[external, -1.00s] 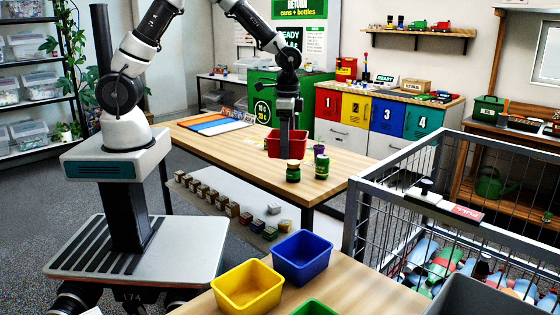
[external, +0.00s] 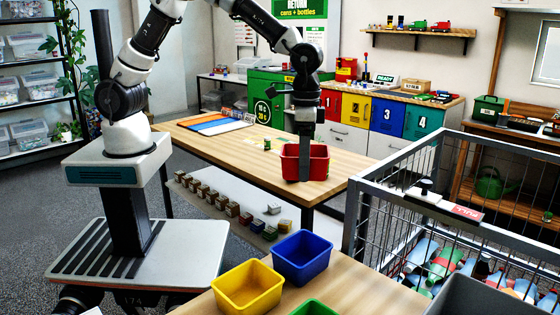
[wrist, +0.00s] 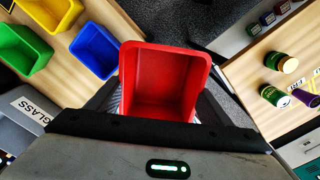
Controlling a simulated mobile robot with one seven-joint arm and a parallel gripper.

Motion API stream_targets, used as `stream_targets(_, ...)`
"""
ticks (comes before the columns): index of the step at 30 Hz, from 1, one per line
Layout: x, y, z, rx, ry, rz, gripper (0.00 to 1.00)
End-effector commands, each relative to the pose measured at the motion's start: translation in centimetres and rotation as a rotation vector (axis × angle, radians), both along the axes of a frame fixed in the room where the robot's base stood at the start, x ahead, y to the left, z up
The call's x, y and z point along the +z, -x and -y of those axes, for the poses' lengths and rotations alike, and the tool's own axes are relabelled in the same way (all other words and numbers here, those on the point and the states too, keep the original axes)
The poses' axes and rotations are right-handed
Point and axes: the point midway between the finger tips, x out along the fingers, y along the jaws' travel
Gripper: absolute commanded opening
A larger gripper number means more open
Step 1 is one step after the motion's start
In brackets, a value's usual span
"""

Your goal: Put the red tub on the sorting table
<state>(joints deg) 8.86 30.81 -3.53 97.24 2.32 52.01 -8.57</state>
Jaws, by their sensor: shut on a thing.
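The red tub (external: 318,162) is an open-topped bin. My gripper (external: 304,172) is shut on it, with the fingers at the tub's near wall in the external view. The tub hangs upright in the air. The wrist view shows the empty inside of the tub (wrist: 160,80), with floor below it between two wooden tables. One wooden table (external: 235,150) stands behind. A nearer wooden table (external: 350,285) holds a yellow tub (external: 247,288), a blue tub (external: 302,257) and a green tub (external: 314,308). I cannot tell which table is the sorting table.
A wire cage cart (external: 440,200) borders the near table's right side. The near table is bare right of the blue tub.

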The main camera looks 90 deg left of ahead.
Motion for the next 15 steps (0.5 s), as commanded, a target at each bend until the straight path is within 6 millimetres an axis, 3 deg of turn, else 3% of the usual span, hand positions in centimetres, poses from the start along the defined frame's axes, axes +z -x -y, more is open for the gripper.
stream_targets(3,-0.6,-1.8,4.1,-0.03,0.001,0.003,0.51)
stream_targets(9,-0.3,-3.4,9.5,-0.06,0.001,0.002,0.51)
stream_targets(15,-1.7,-5.9,12.5,0.177,-0.001,0.0,0.51)
